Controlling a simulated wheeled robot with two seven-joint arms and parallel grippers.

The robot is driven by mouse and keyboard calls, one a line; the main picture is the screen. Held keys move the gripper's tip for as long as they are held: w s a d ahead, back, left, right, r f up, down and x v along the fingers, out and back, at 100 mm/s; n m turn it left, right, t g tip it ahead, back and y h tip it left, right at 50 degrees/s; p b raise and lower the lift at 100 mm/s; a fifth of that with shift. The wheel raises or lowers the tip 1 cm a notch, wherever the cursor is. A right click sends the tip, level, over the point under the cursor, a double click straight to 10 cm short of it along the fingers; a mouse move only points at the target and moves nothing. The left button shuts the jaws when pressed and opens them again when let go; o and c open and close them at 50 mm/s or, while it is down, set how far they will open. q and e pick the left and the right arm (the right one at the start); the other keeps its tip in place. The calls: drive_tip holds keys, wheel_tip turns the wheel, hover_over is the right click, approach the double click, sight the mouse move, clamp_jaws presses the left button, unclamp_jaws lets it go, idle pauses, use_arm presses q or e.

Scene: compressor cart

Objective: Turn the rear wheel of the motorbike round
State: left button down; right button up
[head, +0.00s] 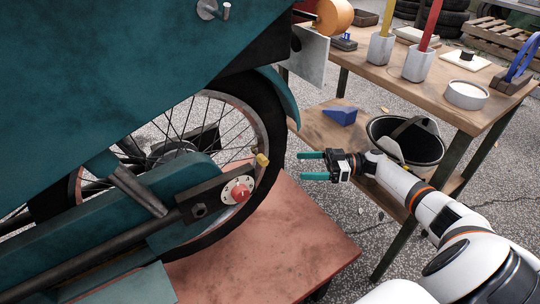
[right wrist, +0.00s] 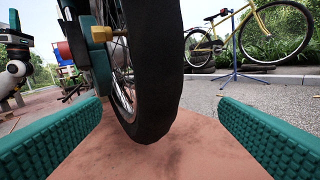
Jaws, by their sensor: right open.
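The motorbike's rear wheel (head: 273,128) has a black tyre and wire spokes. It stands over a reddish platform (head: 290,240). In the right wrist view the tyre (right wrist: 153,70) stands upright between the two spread fingers, farther ahead. The wheel's upper part is partly hidden by the teal bodywork (head: 130,70).
A wooden workbench (head: 385,65) with cups and tools stands at the right. Its lower shelf holds a blue wedge (head: 341,115) and a black bucket (head: 406,142), close to my right arm. In the right wrist view a yellow bicycle (right wrist: 262,30) stands behind.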

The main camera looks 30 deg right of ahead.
sight(268, 166)
drive_tip(key=b+x, duration=0.1)
drive_tip(key=x, duration=0.9)
drive_tip(key=shift+s+a+b, duration=0.1)
drive_tip(key=shift+a+b, duration=0.2)
drive_tip(key=shift+b, duration=0.1)
drive_tip(key=shift+w+a+r, duration=0.1)
drive_tip(key=shift+w+a, duration=0.25)
drive_tip(key=shift+a, duration=0.15)
